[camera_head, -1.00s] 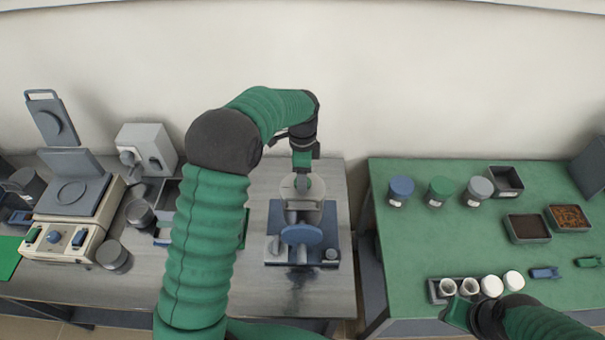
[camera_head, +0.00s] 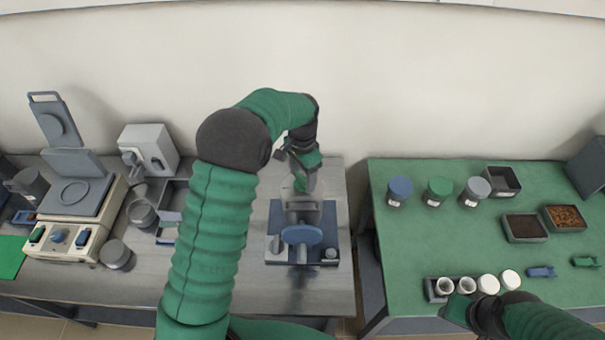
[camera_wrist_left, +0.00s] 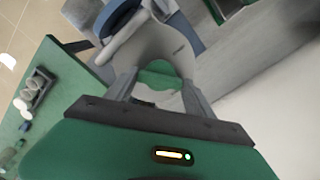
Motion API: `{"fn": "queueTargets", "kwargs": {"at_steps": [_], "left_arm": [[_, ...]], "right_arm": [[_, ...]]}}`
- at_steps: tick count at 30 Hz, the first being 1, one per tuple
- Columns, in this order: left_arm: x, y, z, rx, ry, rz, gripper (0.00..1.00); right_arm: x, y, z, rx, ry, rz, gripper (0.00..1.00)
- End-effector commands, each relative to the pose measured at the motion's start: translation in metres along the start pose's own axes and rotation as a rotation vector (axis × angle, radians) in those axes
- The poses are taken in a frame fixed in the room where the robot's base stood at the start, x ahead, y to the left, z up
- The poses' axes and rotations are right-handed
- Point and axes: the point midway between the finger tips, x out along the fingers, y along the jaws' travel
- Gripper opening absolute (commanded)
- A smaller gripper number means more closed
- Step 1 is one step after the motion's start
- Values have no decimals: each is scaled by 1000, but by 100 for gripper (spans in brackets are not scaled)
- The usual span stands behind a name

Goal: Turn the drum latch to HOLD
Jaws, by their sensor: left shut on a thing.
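The drum device stands on a blue-grey base (camera_head: 275,215) on the steel bench, with a grey body and a round blue knob (camera_head: 301,234) at its front. My left gripper (camera_head: 301,184) is at the device's back, fingers pointing down. The blue knob also shows there (camera_wrist_left: 117,17).
A beige instrument (camera_head: 70,235) with a raised lid and a grey box unit (camera_head: 150,148) stand left. The green table (camera_head: 420,240) at right holds lidded jars (camera_head: 399,190), trays (camera_head: 526,228) and a rack with white cups (camera_head: 466,286). Bare bench lies in front of the device.

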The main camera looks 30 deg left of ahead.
Motion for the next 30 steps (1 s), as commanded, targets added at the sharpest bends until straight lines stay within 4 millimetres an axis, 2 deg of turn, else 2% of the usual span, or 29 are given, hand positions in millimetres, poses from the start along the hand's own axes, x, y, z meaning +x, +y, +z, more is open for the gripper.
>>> {"fn": "queueTargets", "kwargs": {"at_steps": [18, 30], "left_arm": [[-3, -2, -3, -581, 11, 0, 21], [-3, -3, -3, -860, 13, 3, 21]], "right_arm": [[-13, 0, -3, 0, 0, 0, 36], [-18, 0, -4, 0, 0, 0, 36]]}}
